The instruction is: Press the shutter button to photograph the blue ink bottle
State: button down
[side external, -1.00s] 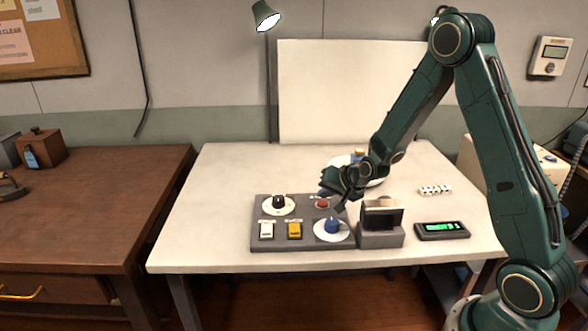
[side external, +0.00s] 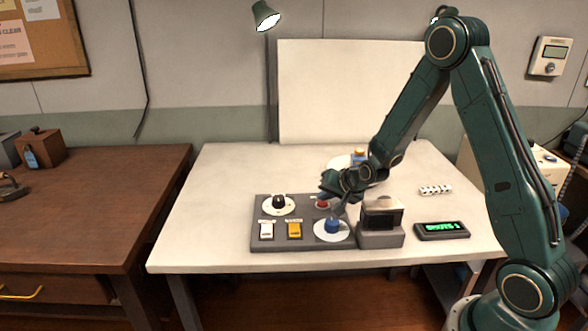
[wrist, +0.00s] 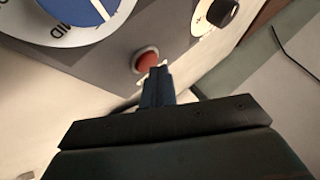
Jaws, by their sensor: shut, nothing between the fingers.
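The red button (side external: 322,204), apparently the shutter, sits at the back of the grey control panel (side external: 280,244). It shows as a red dome in the wrist view (wrist: 146,61). My gripper (side external: 337,209) is shut and empty, pointing down over the panel beside the button. In the wrist view its closed fingertips (wrist: 157,70) appear just at the button's near edge; I cannot tell whether they touch it.
The panel also holds a blue knob (side external: 332,226), a black knob (side external: 279,201), a white switch (side external: 266,230) and a yellow switch (side external: 294,230). A small screen unit (side external: 380,238) and a green readout (side external: 442,231) stand right. The table's left side is clear.

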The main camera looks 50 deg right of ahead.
aim_at(325, 205)
jog(key=shift+f, duration=0.45)
dwell(1.0)
jog(key=shift+r, duration=0.85)
jog(key=shift+r, duration=0.1)
jog(key=shift+r, duration=2.45)
